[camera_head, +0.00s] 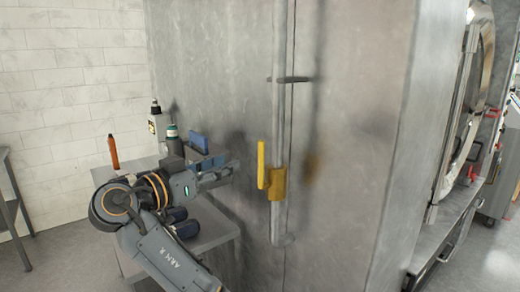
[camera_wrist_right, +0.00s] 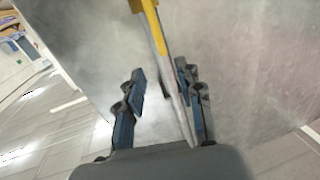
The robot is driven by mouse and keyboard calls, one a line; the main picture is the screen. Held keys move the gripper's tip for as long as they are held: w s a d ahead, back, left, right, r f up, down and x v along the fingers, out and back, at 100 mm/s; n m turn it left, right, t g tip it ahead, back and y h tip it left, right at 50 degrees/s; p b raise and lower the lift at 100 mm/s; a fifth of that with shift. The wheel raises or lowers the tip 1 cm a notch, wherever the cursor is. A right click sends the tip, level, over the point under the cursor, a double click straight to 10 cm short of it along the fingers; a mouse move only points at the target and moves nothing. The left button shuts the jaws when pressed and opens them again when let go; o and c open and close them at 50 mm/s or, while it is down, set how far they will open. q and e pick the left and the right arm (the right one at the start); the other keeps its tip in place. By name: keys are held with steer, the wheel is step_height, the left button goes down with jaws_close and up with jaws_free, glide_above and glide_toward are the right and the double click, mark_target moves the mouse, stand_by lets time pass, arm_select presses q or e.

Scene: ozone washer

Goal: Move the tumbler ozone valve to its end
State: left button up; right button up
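The yellow tumbler ozone valve (camera_head: 277,184) sits on a vertical grey pipe on the front of the large metal cabinet. Its flat yellow handle (camera_head: 261,165) stands upright on the left side of the valve body. My right gripper (camera_head: 226,172) is left of the handle, at about its height, and a gap shows between them in the head view. In the right wrist view my gripper (camera_wrist_right: 162,82) has its fingers spread, with nothing held. There a yellow part of the valve (camera_wrist_right: 150,22) shows at the top, beyond the fingertips. My left gripper is not in view.
The grey pipe (camera_head: 281,120) runs down the metal cabinet (camera_head: 360,130). A round metal door frame (camera_head: 459,110) is at the right.

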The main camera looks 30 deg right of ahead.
mark_target(259, 151)
steer(key=p+x, duration=0.4)
steer(key=x, duration=0.7)
steer(key=shift+d+p, duration=0.3)
steer(key=shift+p, duration=0.05)
steer(key=shift+w+d+f, duration=0.15)
steer(key=shift+w+d, duration=0.1)
steer(key=shift+d, duration=0.45)
steer(key=shift+c, duration=0.4)
jaws_close()
